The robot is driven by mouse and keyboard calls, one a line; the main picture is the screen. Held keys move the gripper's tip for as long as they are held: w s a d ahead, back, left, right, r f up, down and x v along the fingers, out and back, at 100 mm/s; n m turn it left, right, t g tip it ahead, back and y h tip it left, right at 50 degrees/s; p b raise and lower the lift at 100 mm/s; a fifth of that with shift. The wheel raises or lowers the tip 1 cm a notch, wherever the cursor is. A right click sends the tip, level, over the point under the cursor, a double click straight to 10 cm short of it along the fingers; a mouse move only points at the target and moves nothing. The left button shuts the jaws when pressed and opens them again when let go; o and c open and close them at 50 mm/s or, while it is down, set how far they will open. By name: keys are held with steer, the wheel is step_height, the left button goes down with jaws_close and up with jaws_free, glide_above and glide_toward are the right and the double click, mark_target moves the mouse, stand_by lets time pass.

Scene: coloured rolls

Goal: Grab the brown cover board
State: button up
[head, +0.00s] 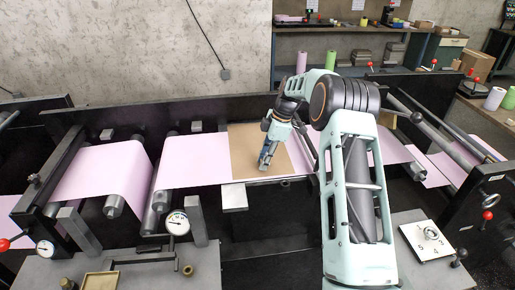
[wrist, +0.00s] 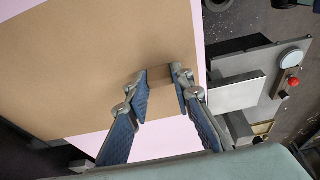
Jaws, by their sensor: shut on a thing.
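The brown cover board (head: 243,145) lies flat over the pink sheet in the middle of the machine. In the wrist view the board (wrist: 100,70) fills much of the upper left, with a small brown block (wrist: 160,74) standing on it near one edge. My gripper (head: 264,167) points down onto the board. In the wrist view my gripper (wrist: 163,92) has its blue-padded fingers on either side of the block and is shut on it. Whether the board is lifted at all I cannot tell.
The pink web (head: 190,162) runs left and right over metal rollers (head: 115,205). A dial gauge (head: 177,222) and grey blocks stand along the front. Dark side frames bound the machine. A bench with rolls (head: 330,60) stands at the back.

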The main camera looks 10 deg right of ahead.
jaws_close()
steer(key=shift+r, duration=0.15)
